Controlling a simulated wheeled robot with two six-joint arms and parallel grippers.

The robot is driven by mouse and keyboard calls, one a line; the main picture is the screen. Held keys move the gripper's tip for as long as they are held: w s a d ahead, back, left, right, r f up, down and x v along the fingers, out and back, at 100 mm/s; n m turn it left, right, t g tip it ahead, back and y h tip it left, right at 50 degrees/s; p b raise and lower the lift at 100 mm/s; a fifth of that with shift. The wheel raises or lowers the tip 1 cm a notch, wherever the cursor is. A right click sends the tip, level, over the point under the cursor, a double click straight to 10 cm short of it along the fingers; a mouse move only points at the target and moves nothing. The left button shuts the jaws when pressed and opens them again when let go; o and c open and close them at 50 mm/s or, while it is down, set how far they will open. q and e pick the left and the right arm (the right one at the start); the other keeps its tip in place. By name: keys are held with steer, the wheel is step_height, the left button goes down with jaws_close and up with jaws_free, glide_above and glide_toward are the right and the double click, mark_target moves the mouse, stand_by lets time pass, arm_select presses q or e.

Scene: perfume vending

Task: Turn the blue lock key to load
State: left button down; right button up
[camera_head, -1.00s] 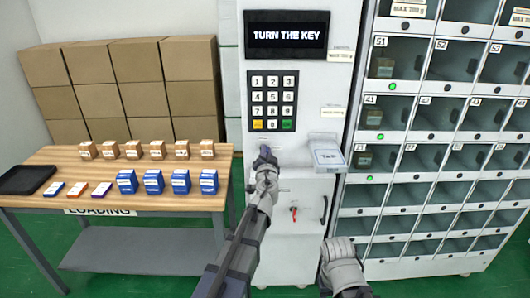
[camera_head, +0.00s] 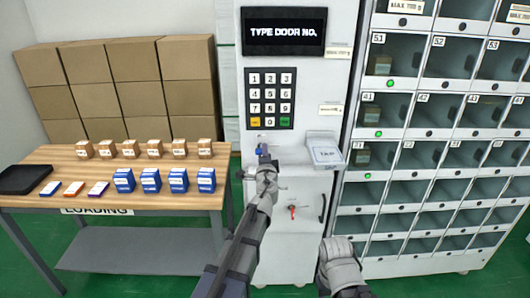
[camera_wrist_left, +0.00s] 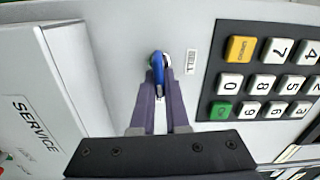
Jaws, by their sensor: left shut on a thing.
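The blue lock key (camera_wrist_left: 157,66) sits in its lock on the white machine front, below the keypad (camera_head: 271,98). My left gripper (camera_head: 263,153) is at the lock and shut on the key; in the left wrist view its two dark fingers (camera_wrist_left: 160,80) close around the key. The fingers largely hide the key in the head view. The display (camera_head: 283,31) reads "TYPE DOOR NO.". My right gripper (camera_head: 338,250) hangs low in front of the machine, away from the key; its fingers are not clear.
A white "TAP" reader (camera_head: 326,153) juts out right of the lock. A small red key (camera_head: 292,209) is lower on the machine. A locker wall (camera_head: 440,150) stands at right. A loading table (camera_head: 110,191) at left holds several small boxes.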

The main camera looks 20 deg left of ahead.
arm_select(q)
steer(key=shift+f+m, duration=0.1)
steer(key=shift+m, duration=0.6)
steer(key=c, duration=0.9)
jaws_free()
steer(key=shift+s, duration=0.1)
steer(key=v, duration=0.7)
steer(key=shift+s+d, duration=0.15)
steer(key=shift+s, duration=0.2)
